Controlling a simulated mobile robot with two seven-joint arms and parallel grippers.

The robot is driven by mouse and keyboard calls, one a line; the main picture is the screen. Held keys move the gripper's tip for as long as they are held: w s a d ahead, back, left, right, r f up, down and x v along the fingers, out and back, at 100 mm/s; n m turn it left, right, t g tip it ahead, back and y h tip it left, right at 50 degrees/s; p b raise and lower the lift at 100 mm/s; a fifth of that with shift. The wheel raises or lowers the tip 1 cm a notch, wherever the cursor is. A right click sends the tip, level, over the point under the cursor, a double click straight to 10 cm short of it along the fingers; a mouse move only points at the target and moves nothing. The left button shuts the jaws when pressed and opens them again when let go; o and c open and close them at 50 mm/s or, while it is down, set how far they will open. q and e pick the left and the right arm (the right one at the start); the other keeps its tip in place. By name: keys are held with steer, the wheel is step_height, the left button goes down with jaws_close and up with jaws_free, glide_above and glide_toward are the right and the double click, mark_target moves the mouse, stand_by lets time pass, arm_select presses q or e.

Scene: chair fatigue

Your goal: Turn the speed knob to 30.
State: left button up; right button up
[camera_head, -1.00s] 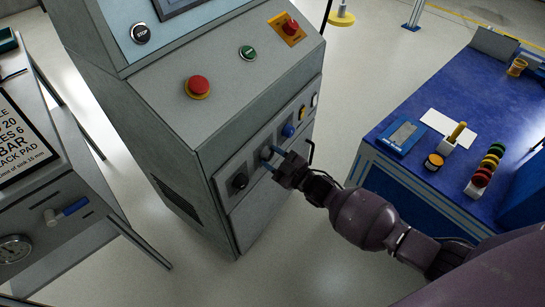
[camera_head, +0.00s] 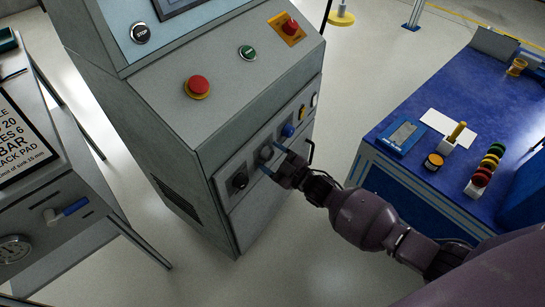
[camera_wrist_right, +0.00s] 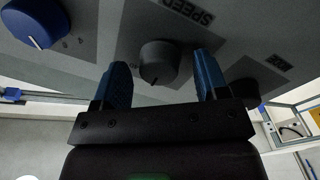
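My right gripper (camera_head: 272,160) is at the panel in front of this knob. In the right wrist view my right gripper (camera_wrist_right: 162,85) is open, with one blue finger on each side of the knob and visible gaps to it. The numbers around the knob are too small to read. My left gripper is not in view.
A black knob (camera_head: 240,181) and a blue knob (camera_head: 288,131) flank the speed knob. A blue-topped workbench (camera_head: 470,100) stands at right, a grey stand (camera_head: 75,240) at left.

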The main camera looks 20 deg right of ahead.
steer(key=shift+s+d, duration=0.35)
steer(key=shift+s, duration=0.15)
arm_select(q)
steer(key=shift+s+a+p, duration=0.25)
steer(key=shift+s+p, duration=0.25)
steer(key=shift+p, duration=0.35)
arm_select(e)
steer(key=v, duration=0.9)
steer(key=shift+s, duration=0.3)
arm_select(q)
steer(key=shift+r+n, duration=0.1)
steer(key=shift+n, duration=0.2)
arm_select(e)
steer(key=shift+d, duration=0.1)
